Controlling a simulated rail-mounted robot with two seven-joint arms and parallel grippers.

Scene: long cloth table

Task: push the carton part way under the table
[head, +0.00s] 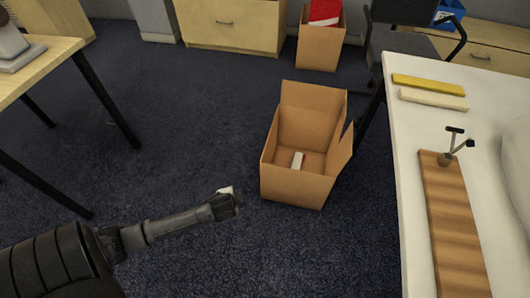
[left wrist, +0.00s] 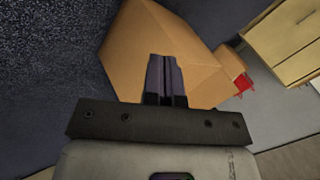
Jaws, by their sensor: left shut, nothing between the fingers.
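An open brown carton (head: 297,187) stands on the dark carpet, its flaps up and a small white block (head: 297,160) inside it. The white-topped table (head: 405,165) is to its right; the carton stands to the left of the table's edge. My left gripper (head: 236,196) is shut and empty, just left of the carton's near left side. In the left wrist view the shut fingers (left wrist: 167,78) point at the carton's brown wall (left wrist: 150,35); I cannot tell whether they touch it. My right gripper is not in view.
A second carton (head: 318,50) with a red item stands at the back by a dark chair (head: 415,42). A wooden table (head: 40,62) with black legs is at the left. A drawer cabinet (head: 230,28) is behind. Carpet between is clear.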

